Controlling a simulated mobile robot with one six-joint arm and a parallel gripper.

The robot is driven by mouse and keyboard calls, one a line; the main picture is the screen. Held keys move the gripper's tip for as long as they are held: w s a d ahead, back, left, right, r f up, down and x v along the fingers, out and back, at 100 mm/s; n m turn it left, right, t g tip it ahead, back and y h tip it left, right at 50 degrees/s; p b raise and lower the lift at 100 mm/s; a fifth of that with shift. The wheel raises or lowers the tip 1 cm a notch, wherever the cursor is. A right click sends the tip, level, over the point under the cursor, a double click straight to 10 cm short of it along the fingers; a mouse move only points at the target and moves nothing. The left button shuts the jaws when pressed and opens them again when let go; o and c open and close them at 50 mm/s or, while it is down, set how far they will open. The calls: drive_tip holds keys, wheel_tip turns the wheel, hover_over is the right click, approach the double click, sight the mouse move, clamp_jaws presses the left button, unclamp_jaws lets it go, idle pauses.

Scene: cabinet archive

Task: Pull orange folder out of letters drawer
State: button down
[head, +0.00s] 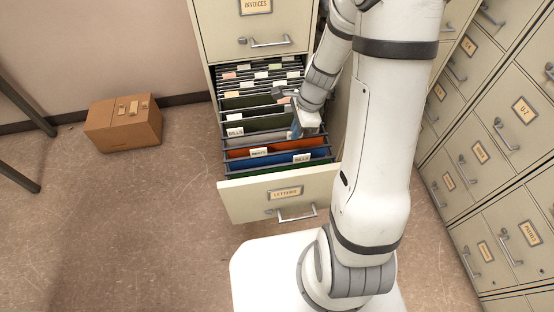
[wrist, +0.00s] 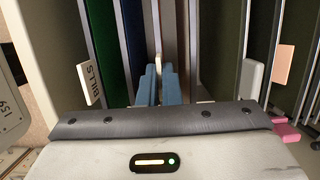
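The letters drawer (head: 237,203) is pulled open below the invoices drawer. The orange folder (head: 283,147) stands in it near the front, behind a blue folder (head: 270,166). A white tab shows on the orange folder's left part. My gripper (head: 297,131) points down into the drawer just behind the orange folder's right part. In the wrist view, its blue fingers (wrist: 158,86) are close together, with a thin pale upright strip between their tips. I cannot tell whether they grip anything. The blue folder (wrist: 133,40) is left of the fingers there.
Dark green folders and grey dividers fill the drawer behind. A green folder (wrist: 104,40) is frontmost. The closed invoices drawer (head: 250,30) is above. A cardboard box (head: 122,126) sits on the floor at left. More cabinets (head: 500,130) stand at right.

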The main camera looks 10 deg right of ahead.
drive_tip(key=shift+r, duration=0.1)
idle(0.6)
drive_tip(key=a+p+v, duration=0.1)
drive_tip(key=p+v, duration=0.6)
drive_tip(key=a+r+p+v, duration=0.1)
drive_tip(key=a+p+v, duration=0.1)
drive_tip(key=p+v, duration=0.4)
drive_tip(key=shift+p+v, duration=0.35)
drive_tip(key=shift+v, duration=0.45)
idle(0.4)
drive_tip(key=shift+a+r, duration=0.1)
drive_tip(key=shift+a, duration=0.15)
drive_tip(key=a+p+v, duration=0.1)
drive_tip(key=p+v, duration=0.2)
drive_tip(key=v, duration=0.4)
drive_tip(key=shift+a+r, duration=0.35)
drive_tip(key=shift+r, duration=0.15)
